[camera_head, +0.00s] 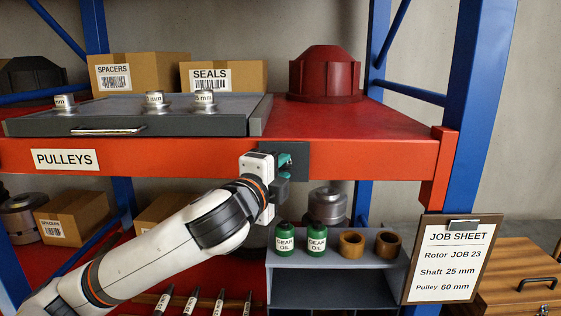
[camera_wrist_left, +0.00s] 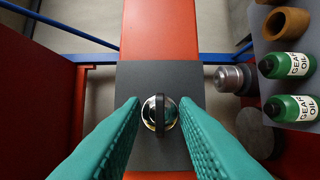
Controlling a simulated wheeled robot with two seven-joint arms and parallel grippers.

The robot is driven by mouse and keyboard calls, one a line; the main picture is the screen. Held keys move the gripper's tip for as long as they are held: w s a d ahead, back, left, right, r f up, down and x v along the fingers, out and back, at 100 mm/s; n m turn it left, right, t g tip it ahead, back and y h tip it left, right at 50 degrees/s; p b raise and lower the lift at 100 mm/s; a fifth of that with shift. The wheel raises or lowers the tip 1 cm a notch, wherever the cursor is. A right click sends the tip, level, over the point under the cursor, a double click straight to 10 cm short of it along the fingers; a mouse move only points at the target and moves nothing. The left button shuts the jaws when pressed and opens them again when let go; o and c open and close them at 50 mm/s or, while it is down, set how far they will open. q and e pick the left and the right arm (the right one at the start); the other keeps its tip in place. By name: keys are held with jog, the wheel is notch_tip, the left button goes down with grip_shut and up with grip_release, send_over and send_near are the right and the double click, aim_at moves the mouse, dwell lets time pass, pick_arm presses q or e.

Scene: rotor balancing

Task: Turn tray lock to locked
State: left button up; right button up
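The tray lock is a round shiny metal knob (camera_wrist_left: 173,113) with a dark bar across its face. It sits on a dark grey plate (camera_wrist_left: 135,76) on the red shelf beam. In the left wrist view the bar lies along the beam's length. My left gripper (camera_head: 284,162) is at this plate in the head view and hides the knob there. Its teal fingers are open, one on each side of the knob, with gaps showing. The grey tray (camera_head: 190,127) lies on the upper shelf above the PULLEYS label. My right gripper is not in view.
Several metal pulleys (camera_head: 154,101) stand on the tray, with a red housing (camera_head: 325,75) to its right. Below the beam, green oil bottles (camera_head: 316,241) and brown rings (camera_head: 351,244) stand on a grey rack (camera_head: 335,263). A job sheet (camera_head: 455,262) stands at right.

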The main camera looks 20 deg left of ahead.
pick_arm(q)
jog(key=shift+w, duration=0.1)
grip_shut()
jog(key=shift+f, duration=0.1)
